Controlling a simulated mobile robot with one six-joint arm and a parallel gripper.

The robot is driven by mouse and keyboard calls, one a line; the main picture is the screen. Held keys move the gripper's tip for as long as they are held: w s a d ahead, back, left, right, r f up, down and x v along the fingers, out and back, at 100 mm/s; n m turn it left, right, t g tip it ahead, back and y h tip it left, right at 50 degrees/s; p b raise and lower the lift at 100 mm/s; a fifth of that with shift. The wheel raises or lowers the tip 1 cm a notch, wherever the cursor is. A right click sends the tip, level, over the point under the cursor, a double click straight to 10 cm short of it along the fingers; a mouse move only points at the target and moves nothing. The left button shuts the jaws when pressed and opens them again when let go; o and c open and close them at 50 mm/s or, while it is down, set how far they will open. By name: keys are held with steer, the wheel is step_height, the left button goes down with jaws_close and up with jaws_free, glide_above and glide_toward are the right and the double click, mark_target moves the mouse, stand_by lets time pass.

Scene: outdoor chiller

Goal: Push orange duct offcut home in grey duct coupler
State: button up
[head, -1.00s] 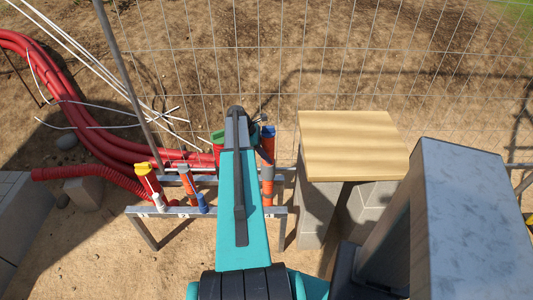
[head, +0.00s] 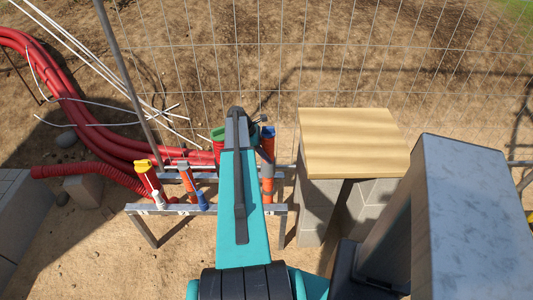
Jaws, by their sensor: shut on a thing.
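An upright orange duct piece (head: 267,170) shows just right of my teal arm, at the right end of the metal rack. A grey band (head: 267,179), which looks like the grey duct coupler, sits around the duct below it, with more orange beneath. How deep the offcut sits in the coupler is too small to tell. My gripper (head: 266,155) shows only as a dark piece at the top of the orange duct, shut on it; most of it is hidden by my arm.
The metal rack (head: 150,235) also carries a red duct with a yellow top (head: 146,173) and an orange duct with grey and blue parts (head: 188,180). A wooden board (head: 352,143) on blocks and a grey cabinet (head: 475,220) stand right. Red pipes (head: 100,145) lie left; a wire fence stands behind.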

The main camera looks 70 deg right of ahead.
steer(key=o, duration=2.1)
steer(key=shift+c, duration=0.2)
steer(key=p+v, duration=0.4)
steer(key=v, duration=0.3)
steer(key=b+v, duration=0.2)
steer(key=v, duration=1.1)
steer(key=shift+r, duration=0.35)
steer(key=shift+w+a, duration=0.1)
steer(key=shift+w, duration=0.05)
